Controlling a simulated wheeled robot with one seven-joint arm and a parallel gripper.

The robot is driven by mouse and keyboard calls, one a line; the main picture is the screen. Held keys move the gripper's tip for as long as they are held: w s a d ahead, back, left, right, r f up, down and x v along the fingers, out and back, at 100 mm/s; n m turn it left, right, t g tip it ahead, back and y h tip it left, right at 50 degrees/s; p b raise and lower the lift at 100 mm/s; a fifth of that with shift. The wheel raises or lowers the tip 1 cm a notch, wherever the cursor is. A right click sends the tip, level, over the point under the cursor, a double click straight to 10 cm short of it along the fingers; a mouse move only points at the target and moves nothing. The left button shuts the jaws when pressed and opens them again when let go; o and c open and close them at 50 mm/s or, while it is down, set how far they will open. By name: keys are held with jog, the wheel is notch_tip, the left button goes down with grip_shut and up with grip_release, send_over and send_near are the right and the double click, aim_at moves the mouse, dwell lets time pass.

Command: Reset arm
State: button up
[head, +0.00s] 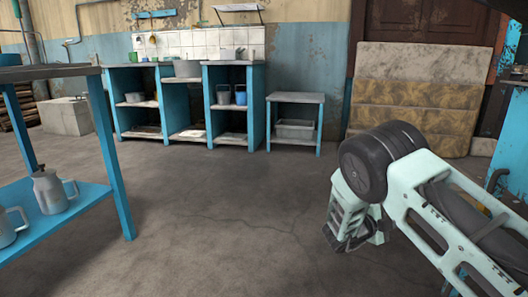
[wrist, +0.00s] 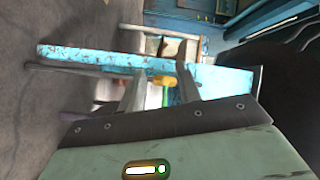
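My arm (head: 425,185), pale green with dark joints, is folded at the right of the head view, with its hand end hanging low over the bare floor. In the wrist view my gripper (wrist: 161,72) shows two grey fingers standing apart. Nothing is held between them. A small yellow thing (wrist: 165,81) shows in the background beyond the gap. I cannot make out the fingertips clearly in the head view.
A blue-framed table (head: 85,195) with metal jugs (head: 50,190) on its lower shelf stands at the left. Blue counters (head: 207,100) and a small side table (head: 295,98) line the back wall. Stacked padded panels (head: 418,100) lean behind my arm. The middle floor is clear.

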jog(key=s+a+r+n+t+y+p, duration=0.1)
jog(key=a+r+n+y+p, duration=0.1)
jog(key=a+r+n+y, duration=0.45)
jog(key=s+a+r+n+t+y+p, duration=0.1)
jog(key=a+r+n+y+p, duration=0.2)
jog(key=a, duration=0.7)
jog(key=s+a+r+n+t+y+p, duration=0.1)
jog(key=a+r+n+y, duration=0.2)
jog(key=a+n+y, duration=0.35)
jog(key=s+a+r+n+g+y+p, duration=0.2)
jog(key=s+a+r+n, duration=0.25)
jog(key=s, duration=0.25)
jog(key=s+a+r+n+g+y+p, duration=0.2)
jog(key=s+a+r+n+y, duration=0.1)
jog(key=s+a, duration=0.3)
jog(key=s+d+r+n+g+h+p, duration=0.1)
jog(key=s+d+r+n+g+p, duration=0.2)
jog(key=s, duration=0.5)
jog(key=s+d+r+n+g+h, duration=0.1)
jog(key=s+d+n, duration=0.1)
jog(key=s+n, duration=0.5)
jog(key=s+d+r+n+g+h+p, duration=0.1)
jog(key=s+d+r+n+p, duration=0.15)
jog(key=s, duration=0.75)
notch_tip(320, 180, up, 37)
jog(key=p, duration=3.6)
jog(key=shift+s+d+r+m+g+p, duration=0.15)
jog(key=shift+s+d+m+g+p, duration=0.15)
jog(key=shift+m+p, duration=0.1)
jog(key=shift+a, duration=0.1)
